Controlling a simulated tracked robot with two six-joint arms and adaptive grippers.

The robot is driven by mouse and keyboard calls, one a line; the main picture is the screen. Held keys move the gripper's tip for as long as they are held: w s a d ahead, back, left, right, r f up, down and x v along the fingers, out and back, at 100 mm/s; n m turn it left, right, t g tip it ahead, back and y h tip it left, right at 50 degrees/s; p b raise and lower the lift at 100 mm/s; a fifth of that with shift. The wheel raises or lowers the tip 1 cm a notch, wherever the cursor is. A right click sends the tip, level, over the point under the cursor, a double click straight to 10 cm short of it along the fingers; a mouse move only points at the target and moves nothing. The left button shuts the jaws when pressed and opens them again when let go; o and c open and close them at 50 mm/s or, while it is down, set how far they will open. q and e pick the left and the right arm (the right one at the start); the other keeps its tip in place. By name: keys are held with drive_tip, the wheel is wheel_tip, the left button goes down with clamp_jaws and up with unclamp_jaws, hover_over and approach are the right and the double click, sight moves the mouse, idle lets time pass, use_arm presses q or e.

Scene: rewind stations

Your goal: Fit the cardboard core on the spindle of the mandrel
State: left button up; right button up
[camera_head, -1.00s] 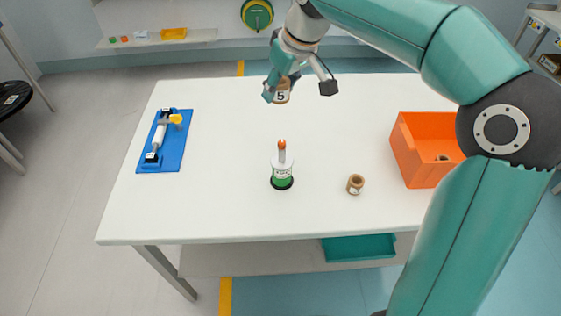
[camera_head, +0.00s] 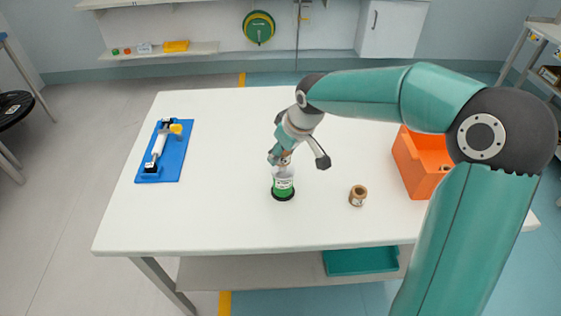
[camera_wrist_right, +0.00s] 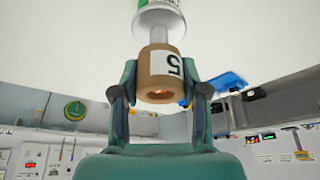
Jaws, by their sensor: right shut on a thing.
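The mandrel (camera_head: 283,187) stands upright on the table, with a white and green body and a black base. Its grey spindle (camera_wrist_right: 158,35) shows in the right wrist view. My right gripper (camera_head: 281,156) is over the mandrel, shut on the brown cardboard core (camera_wrist_right: 160,64) with a white label marked 5. In the wrist view the spindle runs into the core's far end, and an orange tip shows inside the near opening. The core appears to be around the spindle's upper part, above the mandrel's white top. In the head view my fingers mostly hide it. My left gripper is not in view.
Another brown core (camera_head: 358,196) stands on the table (camera_head: 220,225) right of the mandrel. An orange bin (camera_head: 414,170) is at the right, partly behind my arm. A blue board (camera_head: 172,163) with a roller device lies at the left. The table between board and mandrel is clear.

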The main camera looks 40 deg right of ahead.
sight(282, 161)
wheel_tip(282, 161, down, 3)
drive_tip(key=shift+f, duration=0.1)
drive_tip(key=o, duration=0.9)
drive_tip(key=v, duration=1.2)
